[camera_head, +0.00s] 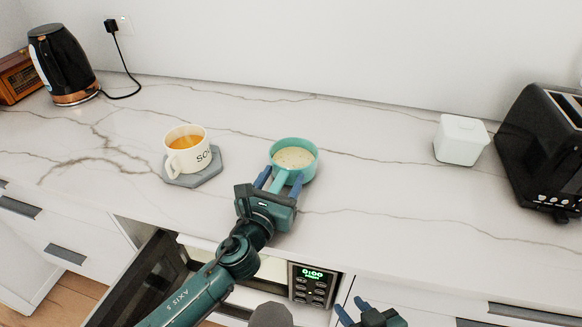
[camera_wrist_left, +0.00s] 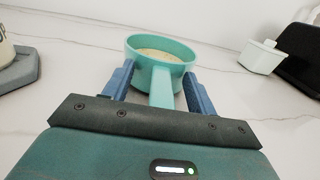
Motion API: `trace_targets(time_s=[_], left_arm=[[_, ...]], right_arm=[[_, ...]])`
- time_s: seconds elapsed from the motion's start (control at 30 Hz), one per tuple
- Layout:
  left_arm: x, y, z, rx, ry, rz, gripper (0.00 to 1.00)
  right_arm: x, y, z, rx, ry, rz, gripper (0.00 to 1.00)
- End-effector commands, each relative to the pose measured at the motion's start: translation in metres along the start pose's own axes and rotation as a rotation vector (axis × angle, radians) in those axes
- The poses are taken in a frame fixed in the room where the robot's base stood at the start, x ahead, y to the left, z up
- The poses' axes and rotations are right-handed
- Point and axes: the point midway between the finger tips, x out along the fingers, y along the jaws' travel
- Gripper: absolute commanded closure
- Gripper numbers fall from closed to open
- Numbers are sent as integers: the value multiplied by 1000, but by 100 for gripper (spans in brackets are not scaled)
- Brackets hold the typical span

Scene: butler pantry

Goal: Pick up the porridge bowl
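The porridge bowl (camera_head: 303,153) is a teal bowl with a handle and pale speckled porridge in it, standing on the marble counter. It also shows in the left wrist view (camera_wrist_left: 178,50), with its handle pointing back toward the gripper. My left gripper (camera_head: 271,180) is open, with its blue fingers on either side of the handle. In the left wrist view the gripper (camera_wrist_left: 158,85) shows gaps between both fingers and the handle. My right gripper (camera_head: 352,309) is low at the bottom edge, in front of the counter, its fingers apart.
A soup mug (camera_head: 199,158) stands on a grey hexagonal coaster (camera_head: 208,174) left of the bowl. A white lidded jar (camera_head: 461,140) and a black toaster (camera_head: 545,145) are at the right. A kettle (camera_head: 62,62) is back left. An open microwave (camera_head: 270,268) sits below the counter.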

Motion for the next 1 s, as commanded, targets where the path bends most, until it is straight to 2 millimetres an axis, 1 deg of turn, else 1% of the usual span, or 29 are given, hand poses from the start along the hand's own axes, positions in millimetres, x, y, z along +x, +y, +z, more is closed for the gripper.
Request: trace_targets(time_s=[0.03,0.07,0.67,0.7,1.0], left_arm=[[0,0,0,0,0,0,47],[0,0,0,0,0,0,50],[0,0,0,0,1,0,99],[0,0,0,0,1,0,100],[0,0,2,0,-4,0,100]], right_arm=[[0,0,0,0,0,0,68],[0,0,0,0,0,0,68],[-2,-1,5,3,-10,-2,68],[-2,-1,5,3,-10,-2,68],[-2,-2,4,3,-9,-2,68]])
